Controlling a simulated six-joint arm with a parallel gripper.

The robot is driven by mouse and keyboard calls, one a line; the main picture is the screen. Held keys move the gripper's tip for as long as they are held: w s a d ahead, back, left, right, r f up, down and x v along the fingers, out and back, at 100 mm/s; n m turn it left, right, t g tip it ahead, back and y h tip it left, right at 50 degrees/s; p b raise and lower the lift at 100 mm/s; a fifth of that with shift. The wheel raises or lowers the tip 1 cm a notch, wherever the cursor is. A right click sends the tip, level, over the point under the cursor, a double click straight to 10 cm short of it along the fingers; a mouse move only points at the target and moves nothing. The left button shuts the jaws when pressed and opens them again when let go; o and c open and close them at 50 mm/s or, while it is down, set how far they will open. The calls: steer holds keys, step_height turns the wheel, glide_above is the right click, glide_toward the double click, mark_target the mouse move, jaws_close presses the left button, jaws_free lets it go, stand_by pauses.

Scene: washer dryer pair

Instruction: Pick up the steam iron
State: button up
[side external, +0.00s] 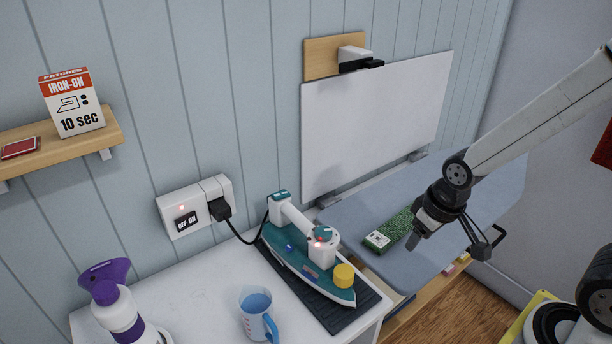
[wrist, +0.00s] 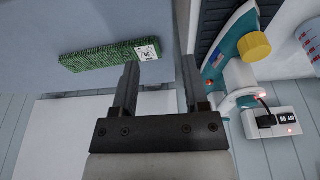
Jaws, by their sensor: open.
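The steam iron (side external: 309,253), teal and white with a yellow cap, rests on a dark ribbed mat (side external: 348,316) on the white counter. A small red light glows on it and its cord runs to the wall socket. In the wrist view the iron (wrist: 242,72) is at the right, beyond the right finger. My gripper (side external: 446,240) is right of the iron, above the blue-grey ironing board, open and empty. The wrist view shows its two fingers (wrist: 160,80) apart with nothing between them that they touch.
A green patterned box (side external: 391,229) lies on the ironing board (side external: 470,205) near my gripper. On the counter (side external: 205,290) stand a measuring cup (side external: 258,315) of blue liquid and a purple-white spray bottle (side external: 118,307). The socket (side external: 194,207) is behind. A white panel (side external: 375,120) stands behind the board.

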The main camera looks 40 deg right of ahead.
steer(key=g+y, duration=0.3)
steer(key=y, duration=0.4)
glide_toward(303, 216)
steer(key=x, duration=0.5)
steer(key=shift+s+a, duration=0.1)
steer(key=shift+x, duration=1.35)
steer(key=shift+f, duration=0.15)
steer(key=shift+x, duration=2.45)
steer(key=shift+f, duration=0.1)
steer(key=shift+c, duration=0.2)
